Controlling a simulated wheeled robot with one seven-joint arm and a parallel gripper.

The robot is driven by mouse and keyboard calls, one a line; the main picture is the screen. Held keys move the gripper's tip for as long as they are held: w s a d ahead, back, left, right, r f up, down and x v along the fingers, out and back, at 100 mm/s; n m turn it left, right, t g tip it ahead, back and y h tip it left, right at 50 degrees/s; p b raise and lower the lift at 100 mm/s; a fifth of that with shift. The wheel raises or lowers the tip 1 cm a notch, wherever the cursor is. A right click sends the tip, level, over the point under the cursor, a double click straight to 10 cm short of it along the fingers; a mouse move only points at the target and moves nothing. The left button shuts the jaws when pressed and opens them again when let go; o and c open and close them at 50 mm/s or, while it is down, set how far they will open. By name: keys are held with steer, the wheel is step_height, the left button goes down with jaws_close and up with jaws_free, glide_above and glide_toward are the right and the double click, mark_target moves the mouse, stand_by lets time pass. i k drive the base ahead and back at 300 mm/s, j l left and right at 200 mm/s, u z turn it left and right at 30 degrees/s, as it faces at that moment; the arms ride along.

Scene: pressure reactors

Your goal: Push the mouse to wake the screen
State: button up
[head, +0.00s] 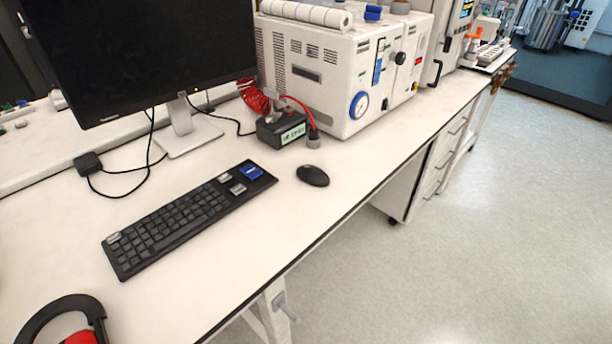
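The black mouse (313,175) lies on the white bench top, just right of the keyboard's far end and near the bench's front edge. The monitor screen (145,50) is dark and stands on a silver stand (188,135) behind the keyboard. My gripper does not show in the head view.
A black keyboard (165,232) lies left of the mouse. A small dark box with a green label (282,129) and a white instrument with a gauge (345,85) stand behind the mouse. A black curved band with a red part (68,318) lies at bottom left. Bench room right of the mouse is clear.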

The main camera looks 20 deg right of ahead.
mark_target(312, 175)
steer(key=i+u, duration=0.35)
steer(key=i, duration=0.55)
